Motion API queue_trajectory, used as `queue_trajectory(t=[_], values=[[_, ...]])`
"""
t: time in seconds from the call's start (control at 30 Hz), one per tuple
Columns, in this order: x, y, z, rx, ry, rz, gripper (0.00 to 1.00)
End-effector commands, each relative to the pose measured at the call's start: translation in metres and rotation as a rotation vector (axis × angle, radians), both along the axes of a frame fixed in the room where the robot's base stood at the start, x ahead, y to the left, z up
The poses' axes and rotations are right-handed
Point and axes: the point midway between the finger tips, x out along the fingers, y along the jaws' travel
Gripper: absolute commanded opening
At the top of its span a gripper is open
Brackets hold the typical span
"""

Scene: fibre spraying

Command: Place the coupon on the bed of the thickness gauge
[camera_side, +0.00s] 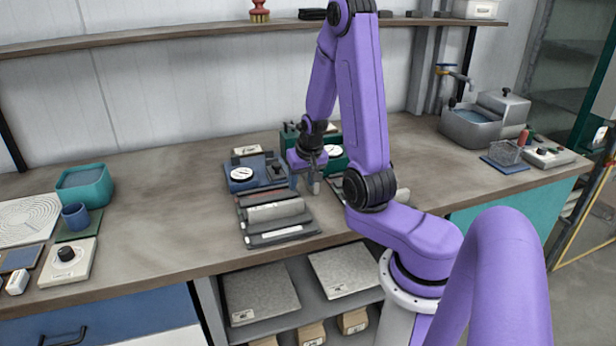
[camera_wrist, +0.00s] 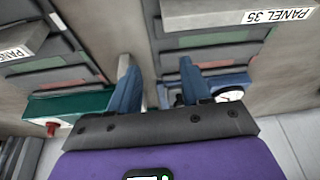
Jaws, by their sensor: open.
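A blue dial gauge (camera_side: 243,174) and a green dial device (camera_side: 334,165) stand side by side on the bench; I cannot tell which is the thickness gauge. Both also show in the wrist view, blue (camera_wrist: 228,94) and green (camera_wrist: 82,104). In front of the blue gauge lie several grey flat pieces (camera_side: 275,212), one labelled "PANEL 35" in the wrist view (camera_wrist: 215,16). I cannot tell which piece is the coupon. My gripper (camera_side: 308,184) is above the bench between the two devices, to the right of the pieces. Its fingers (camera_wrist: 157,78) are apart with nothing between them.
A second group of dark pieces (camera_wrist: 38,62) lies at the left in the wrist view. A teal bin (camera_side: 85,187) and blue cup (camera_side: 75,216) stand at the left. A sink basin (camera_side: 470,127) is at the right. Bench left of the gauge is clear.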

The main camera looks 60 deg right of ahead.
Motion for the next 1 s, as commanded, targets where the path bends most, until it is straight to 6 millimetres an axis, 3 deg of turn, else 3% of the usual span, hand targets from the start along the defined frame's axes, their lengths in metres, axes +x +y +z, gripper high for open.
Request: queue_trajectory(t=[0.2,0.5,0.83,1.0], values=[[-0.025,-0.030,-0.017,-0.023,-0.015,-0.117,0.48],[-0.036,-0.042,-0.037,-0.047,-0.026,-0.077,0.48],[-0.019,-0.060,-0.037,-0.050,-0.028,-0.074,0.48],[0.000,-0.079,-0.037,-0.051,-0.028,-0.073,0.48]])
